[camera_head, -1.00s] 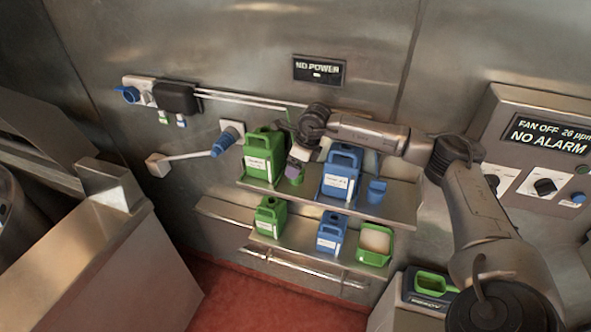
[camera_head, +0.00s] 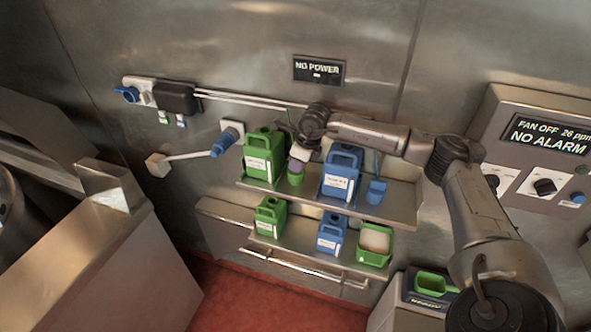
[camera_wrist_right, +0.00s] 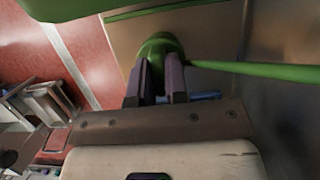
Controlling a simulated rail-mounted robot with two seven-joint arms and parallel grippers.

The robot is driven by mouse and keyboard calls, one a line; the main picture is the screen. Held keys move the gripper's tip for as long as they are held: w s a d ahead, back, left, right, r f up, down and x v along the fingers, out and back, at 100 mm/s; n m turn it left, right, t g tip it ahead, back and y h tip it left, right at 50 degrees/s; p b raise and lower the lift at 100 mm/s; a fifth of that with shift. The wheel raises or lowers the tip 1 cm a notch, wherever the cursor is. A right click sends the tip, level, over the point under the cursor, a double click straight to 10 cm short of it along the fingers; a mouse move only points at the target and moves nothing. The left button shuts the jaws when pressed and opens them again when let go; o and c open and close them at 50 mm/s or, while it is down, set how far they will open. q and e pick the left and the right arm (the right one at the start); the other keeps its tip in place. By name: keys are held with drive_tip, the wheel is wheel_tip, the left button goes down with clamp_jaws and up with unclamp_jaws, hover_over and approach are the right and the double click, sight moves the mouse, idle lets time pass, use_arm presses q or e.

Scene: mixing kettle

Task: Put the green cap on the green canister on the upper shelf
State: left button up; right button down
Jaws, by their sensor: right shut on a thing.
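The green canister (camera_head: 257,162) stands upright at the left end of the upper shelf (camera_head: 398,199). My right gripper (camera_head: 297,166) is between it and the blue canister (camera_head: 341,176), pointing down. It is shut on the green cap (camera_head: 295,178), which is low beside the green canister, to its right. I cannot tell whether the cap touches the shelf. In the right wrist view, the two fingers (camera_wrist_right: 160,82) close around the green cap (camera_wrist_right: 158,46), and their tips partly hide it. My left gripper is not in view.
A blue cup-like piece (camera_head: 376,191) stands right of the blue canister. A lower shelf (camera_head: 287,238) holds a smaller green canister (camera_head: 269,217), a blue one (camera_head: 332,234) and an open green container (camera_head: 374,245). A blue-ended wall fitting (camera_head: 224,142) projects left of the green canister.

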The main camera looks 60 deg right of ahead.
drive_tip(key=shift+r, duration=0.3)
drive_tip(key=shift+r, duration=0.1)
drive_tip(key=shift+r+p, duration=1.45)
drive_tip(key=shift+r, duration=0.25)
